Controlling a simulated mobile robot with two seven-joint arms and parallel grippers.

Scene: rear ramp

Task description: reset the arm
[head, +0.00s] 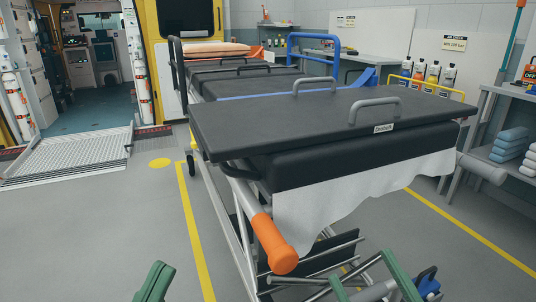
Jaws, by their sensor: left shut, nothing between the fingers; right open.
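My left gripper (154,282) shows as green fingers pressed together at the bottom of the head view, left of the stretcher. It is shut and empty over the grey floor. My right gripper (369,280) is at the bottom right, in front of the stretcher's lower frame. Its two green fingers are spread apart, with grey frame tubes visible between and behind them. I cannot tell whether they touch the frame. Most of both arms is out of view.
A stretcher with a black top (290,120), an orange-ended handle (275,245) and a hanging white sheet (350,190) fills the middle. A metal ramp (75,158) leads into an ambulance at left. A shelf with folded blue towels (510,145) stands right. Floor at front left is clear.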

